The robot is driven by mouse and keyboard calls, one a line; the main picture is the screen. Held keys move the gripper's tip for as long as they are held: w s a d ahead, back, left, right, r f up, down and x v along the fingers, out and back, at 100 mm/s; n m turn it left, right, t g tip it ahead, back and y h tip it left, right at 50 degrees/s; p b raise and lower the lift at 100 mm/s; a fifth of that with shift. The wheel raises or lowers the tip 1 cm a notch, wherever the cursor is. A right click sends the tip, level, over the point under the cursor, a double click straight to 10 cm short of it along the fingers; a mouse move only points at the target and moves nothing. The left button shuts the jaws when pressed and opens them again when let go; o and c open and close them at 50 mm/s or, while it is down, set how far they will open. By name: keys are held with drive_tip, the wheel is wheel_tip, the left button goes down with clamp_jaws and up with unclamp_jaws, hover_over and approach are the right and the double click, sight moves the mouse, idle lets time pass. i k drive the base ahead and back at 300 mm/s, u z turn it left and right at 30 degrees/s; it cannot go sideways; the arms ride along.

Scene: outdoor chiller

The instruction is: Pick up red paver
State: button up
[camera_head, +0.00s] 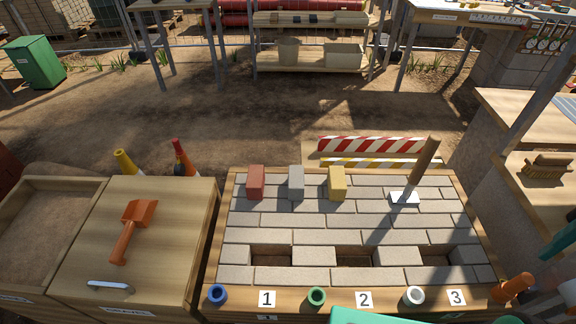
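The red paver (256,184) is a small reddish block on the back left of the paved table (214,262). A grey paver (296,184) stands to its right, apart from it, and a yellow paver (337,184) stands further right. The three form a row near the table's back edge. Nothing touches or covers the red paver from this view. Teal parts at the bottom and right edges may be mine, but I see no gripper fingers.
An orange trowel (133,226) lies on the wooden box lid at left. Striped barriers (372,145) stand behind the table.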

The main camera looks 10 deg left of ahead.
sight(256, 178)
drive_tip(key=u, duration=0.55)
drive_tip(key=k, duration=1.25)
drive_tip(key=u, duration=0.8)
drive_tip(key=i, duration=1.45)
drive_tip(key=z, duration=0.6)
